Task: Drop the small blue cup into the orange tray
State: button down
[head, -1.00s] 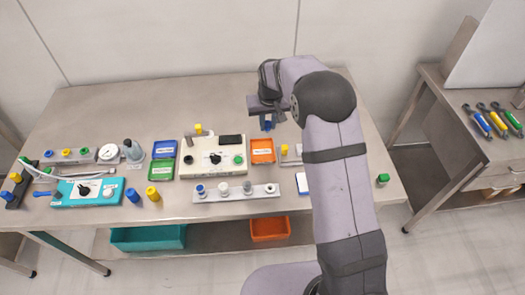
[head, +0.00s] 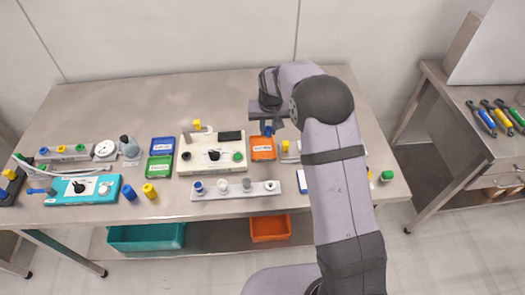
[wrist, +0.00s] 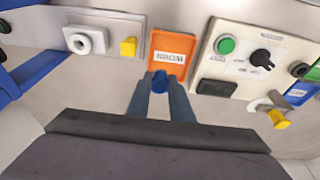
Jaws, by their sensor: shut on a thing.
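The small blue cup (wrist: 159,82) is between the fingertips of my gripper (wrist: 160,86), which is shut on it. In the head view my gripper (head: 268,130) hangs from the arm at the far edge of the orange tray, and the blue cup is mostly hidden there. The orange tray (head: 262,153) lies on the table with a white label in it. In the wrist view the orange tray (wrist: 168,40) is just beyond the cup, and the cup overlaps its near edge in the picture. The cup's exact height above the tray cannot be told.
A cream panel (head: 195,165) with a knob and a green button stands beside the orange tray. Blue (head: 163,146) and green (head: 159,168) trays lie farther left. A metal rail (head: 235,192) with several fittings is in front. The table's back area is clear.

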jog(key=shift+f+b, duration=0.3)
jog(key=shift+f, duration=0.4)
jog(key=c, duration=1.5)
grip_release()
jog(key=shift+b+v, duration=1.25)
jog(key=shift+v, duration=2.45)
